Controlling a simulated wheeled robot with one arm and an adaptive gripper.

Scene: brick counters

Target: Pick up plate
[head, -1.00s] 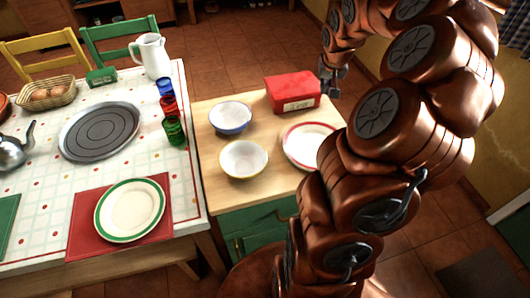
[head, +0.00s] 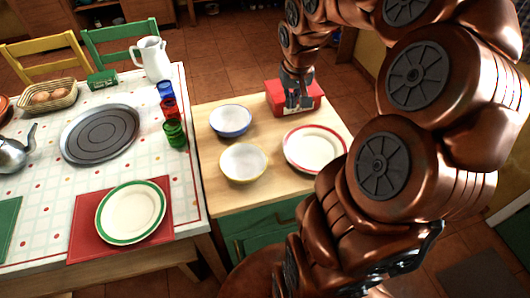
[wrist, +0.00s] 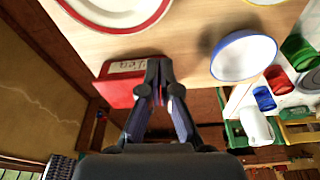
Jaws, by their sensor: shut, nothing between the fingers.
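A white plate with a red rim (head: 314,149) lies on the small wooden counter, and part of it shows at the top left of the wrist view (wrist: 115,12). A white plate with a green rim (head: 131,211) lies on a red placemat on the tiled table. My gripper (head: 298,104) is above the red box on the counter, behind the red-rimmed plate. In the wrist view my gripper (wrist: 159,65) is shut and empty, with its fingertips in front of the box. It is apart from both plates.
The red box (head: 273,97) stands at the counter's back edge. A blue-rimmed bowl (head: 231,120) and a yellow-rimmed bowl (head: 243,162) sit left of the red-rimmed plate. Coloured glasses (head: 171,108) and a white pitcher (head: 152,58) stand on the table.

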